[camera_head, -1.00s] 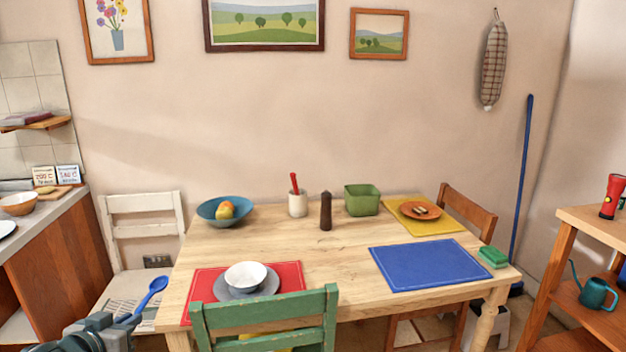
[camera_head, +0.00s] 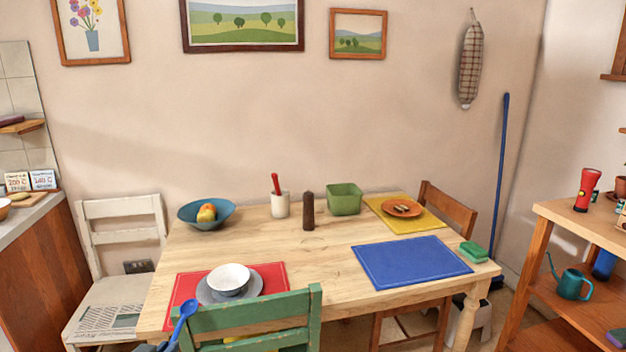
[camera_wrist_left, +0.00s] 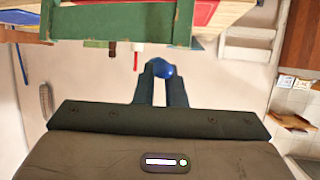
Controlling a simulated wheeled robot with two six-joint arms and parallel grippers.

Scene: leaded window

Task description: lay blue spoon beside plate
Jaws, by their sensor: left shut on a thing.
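My left gripper (camera_wrist_left: 160,90) is shut on the blue spoon (camera_head: 184,315). In the head view the spoon stands bowl up at the bottom left, in front of the table's near left corner, and only a tip of my gripper shows below it. In the left wrist view the spoon's bowl (camera_wrist_left: 163,70) shows beyond the fingers. The grey plate (camera_head: 252,291) lies on the red placemat (camera_head: 277,272), with a white bowl (camera_head: 229,278) on it. The spoon is left of the plate and nearer me, apart from it. My right gripper is not in view.
A green chair (camera_head: 250,318) stands at the table's near edge, close right of the spoon. A white chair (camera_head: 120,230) with a newspaper (camera_head: 110,318) stands left. On the wooden table (camera_head: 315,265), a blue placemat (camera_head: 410,262) lies right, with bare wood between the mats.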

